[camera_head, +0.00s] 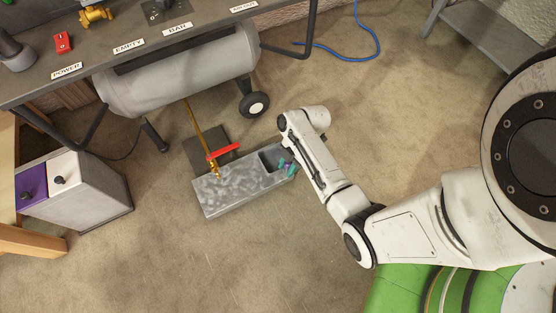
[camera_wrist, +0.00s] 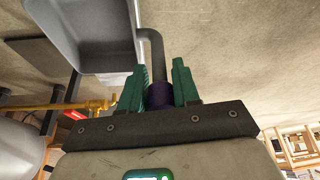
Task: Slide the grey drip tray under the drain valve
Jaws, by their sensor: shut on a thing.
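In the wrist view the tray (camera_wrist: 85,55) is at upper left, with a bent dark handle ending in a purple grip (camera_wrist: 160,97). My gripper (camera_head: 287,167) has its teal fingers (camera_wrist: 160,88) shut on that purple grip. The drain valve (camera_head: 216,172) is brass with a red lever (camera_head: 223,151). The valve's brass pipe also shows at left in the wrist view (camera_wrist: 85,105).
A grey cylindrical tank (camera_head: 185,75) with a black wheel (camera_head: 255,104) stands behind, under a labelled bench (camera_head: 125,35). A grey cabinet (camera_head: 95,195) is at left. The floor in front is clear.

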